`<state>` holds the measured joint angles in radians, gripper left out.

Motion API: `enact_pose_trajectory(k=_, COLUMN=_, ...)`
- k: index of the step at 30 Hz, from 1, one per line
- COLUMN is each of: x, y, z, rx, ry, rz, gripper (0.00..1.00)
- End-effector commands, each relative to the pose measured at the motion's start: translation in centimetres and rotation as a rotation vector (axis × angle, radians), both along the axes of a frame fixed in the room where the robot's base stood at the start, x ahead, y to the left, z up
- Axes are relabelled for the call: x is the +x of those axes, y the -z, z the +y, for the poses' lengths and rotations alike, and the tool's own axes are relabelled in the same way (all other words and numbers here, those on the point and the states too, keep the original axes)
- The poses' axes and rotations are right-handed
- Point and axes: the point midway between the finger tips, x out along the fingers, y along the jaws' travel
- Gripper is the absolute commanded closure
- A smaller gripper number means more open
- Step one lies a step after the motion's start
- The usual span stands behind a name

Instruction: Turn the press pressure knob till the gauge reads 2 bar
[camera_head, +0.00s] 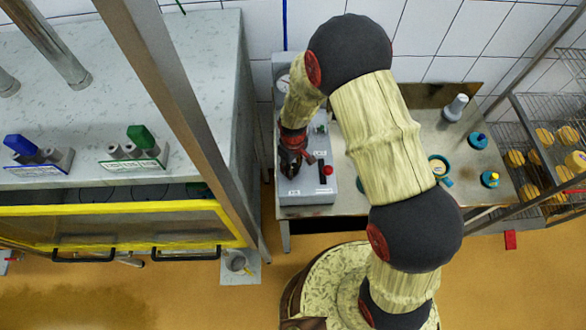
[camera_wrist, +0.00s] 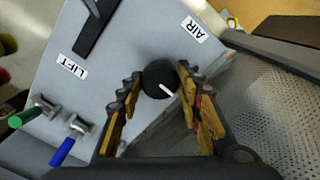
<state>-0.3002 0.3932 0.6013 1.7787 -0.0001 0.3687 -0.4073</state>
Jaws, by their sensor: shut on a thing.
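The black round knob (camera_wrist: 160,79) with a white pointer line sits on the grey press panel (camera_wrist: 120,45) in the wrist view. Its pointer aims toward the lower right of that view. My gripper (camera_wrist: 157,84) has its fingers on both sides of the knob and is shut on it. In the head view my gripper (camera_head: 291,160) is over the grey press box (camera_head: 305,188); the knob is hidden there. A round pale gauge (camera_head: 284,84) shows partly behind my arm in the head view; its reading is too small to tell.
Labels "AIR" (camera_wrist: 194,29) and "LIFT" (camera_wrist: 72,67) mark the panel. A black lever (camera_wrist: 97,27), a green handle (camera_wrist: 27,117) and a blue handle (camera_wrist: 63,151) are near the knob. A red button (camera_head: 327,170) sits right of my gripper. A wire rack (camera_head: 520,125) stands at the right.

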Motion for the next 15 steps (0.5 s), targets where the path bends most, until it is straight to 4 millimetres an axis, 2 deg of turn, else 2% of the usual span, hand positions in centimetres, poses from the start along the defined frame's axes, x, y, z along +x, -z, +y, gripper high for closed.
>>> enact_pose_trajectory(k=15, x=0.04, y=0.14, z=0.01, rx=0.000, ry=0.469, rz=-0.001, gripper=0.90)
